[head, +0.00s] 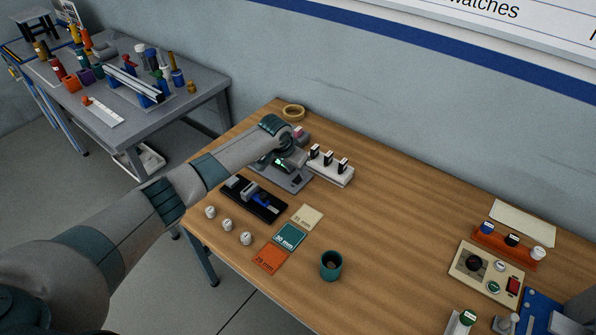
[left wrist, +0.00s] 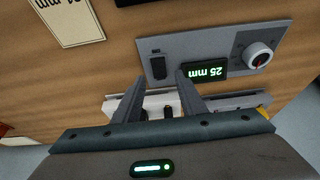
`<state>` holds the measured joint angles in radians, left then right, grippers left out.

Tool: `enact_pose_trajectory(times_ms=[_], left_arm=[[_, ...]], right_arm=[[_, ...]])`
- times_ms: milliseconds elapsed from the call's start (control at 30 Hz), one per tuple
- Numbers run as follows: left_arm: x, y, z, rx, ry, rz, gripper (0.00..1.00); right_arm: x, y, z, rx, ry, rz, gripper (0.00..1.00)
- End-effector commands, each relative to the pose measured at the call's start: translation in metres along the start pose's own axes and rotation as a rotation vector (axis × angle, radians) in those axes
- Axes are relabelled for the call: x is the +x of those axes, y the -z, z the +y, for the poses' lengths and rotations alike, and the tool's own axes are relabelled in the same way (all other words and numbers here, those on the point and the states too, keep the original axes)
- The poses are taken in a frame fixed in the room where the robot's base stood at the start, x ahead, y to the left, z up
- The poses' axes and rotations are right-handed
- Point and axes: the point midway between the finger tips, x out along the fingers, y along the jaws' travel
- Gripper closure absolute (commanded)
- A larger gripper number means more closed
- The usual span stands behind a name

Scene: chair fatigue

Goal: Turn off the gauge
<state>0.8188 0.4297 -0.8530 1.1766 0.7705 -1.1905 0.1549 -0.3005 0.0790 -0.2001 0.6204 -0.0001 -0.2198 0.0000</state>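The gauge (left wrist: 215,50) is a flat grey panel in the left wrist view. My right gripper is not seen.
A white rack (head: 330,167) with black-and-white pieces stands close right of the gauge. A black tray (head: 254,199), several white knobs, labelled cards (head: 289,236) and a teal cup (head: 331,265) lie nearer. The wooden table's middle (head: 400,220) is clear.

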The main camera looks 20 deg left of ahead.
Motion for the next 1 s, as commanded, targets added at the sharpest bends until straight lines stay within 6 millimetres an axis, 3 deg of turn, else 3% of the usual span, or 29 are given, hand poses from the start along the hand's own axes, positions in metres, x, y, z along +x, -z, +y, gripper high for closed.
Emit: enact_pose_trajectory(times_ms=[233, 633, 800, 1000], left_arm=[[0.018, 0.001, 0.0, 0.0, 0.0, 0.0, 0.62], [0.021, 0.0, 0.0, 0.001, 0.0, 0.001, 0.62], [0.021, 0.0, 0.0, 0.0, 0.0, 0.001, 1.0], [0.022, 0.001, 0.0, 0.0, 0.001, -0.007, 1.0]], right_arm=[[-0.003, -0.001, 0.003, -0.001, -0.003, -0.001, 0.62], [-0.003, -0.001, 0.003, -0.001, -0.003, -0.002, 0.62], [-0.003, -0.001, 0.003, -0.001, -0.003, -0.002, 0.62], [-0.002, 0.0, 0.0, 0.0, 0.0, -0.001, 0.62]])
